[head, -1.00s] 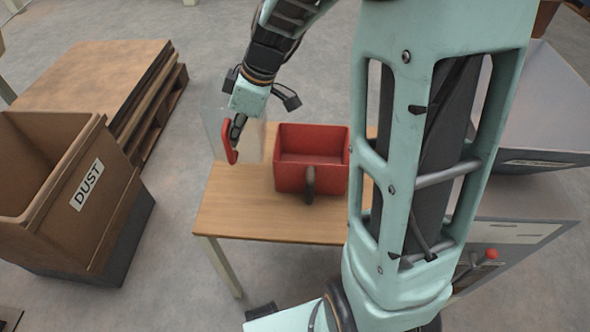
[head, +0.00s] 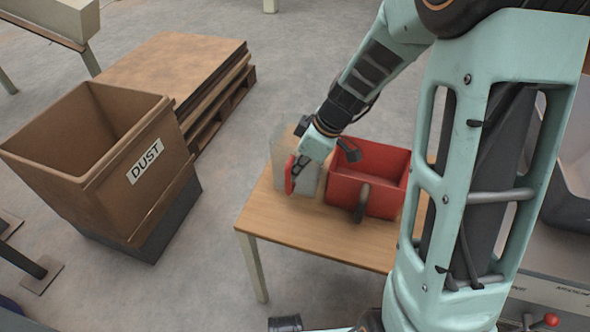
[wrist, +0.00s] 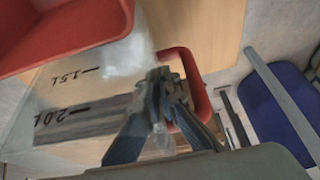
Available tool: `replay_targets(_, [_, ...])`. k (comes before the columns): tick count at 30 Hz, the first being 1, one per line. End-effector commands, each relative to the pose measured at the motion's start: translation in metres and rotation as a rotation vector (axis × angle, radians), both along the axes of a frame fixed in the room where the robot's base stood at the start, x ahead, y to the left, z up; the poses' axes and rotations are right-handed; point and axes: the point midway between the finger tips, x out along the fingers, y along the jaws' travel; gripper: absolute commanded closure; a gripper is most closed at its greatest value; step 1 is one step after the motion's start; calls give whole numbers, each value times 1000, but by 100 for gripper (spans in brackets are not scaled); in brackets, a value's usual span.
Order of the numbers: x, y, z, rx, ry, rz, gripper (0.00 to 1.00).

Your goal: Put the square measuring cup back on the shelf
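The square measuring cup is a clear box (head: 283,158) with a red handle (head: 289,176). In the wrist view its wall carries black marks 1.5L and 2.0L (wrist: 62,112), and a whitish patch shows near the top. My gripper (head: 296,168) has its fingers closed around the red handle, which shows as a loop in the wrist view (wrist: 203,100). The cup is at the back left part of the wooden table (head: 290,232); I cannot tell whether it touches the top. No shelf is clearly recognisable.
A red bin (head: 380,195) with a dark handle stands on the table just right of the cup. A brown DUST bin (head: 110,165) stands left on the floor, with a pallet stack (head: 175,68) behind it. The table's front left is clear.

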Motion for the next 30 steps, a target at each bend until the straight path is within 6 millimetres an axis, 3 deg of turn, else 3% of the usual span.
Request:
replay_targets(5, [0,0,-4,1,-1,0,100])
replay_targets(11, [0,0,-2,0,1,0,78])
replay_targets(22, [0,0,2,0,1,0,78])
replay_targets(30, [-7,-18,51,1,-4,-2,78])
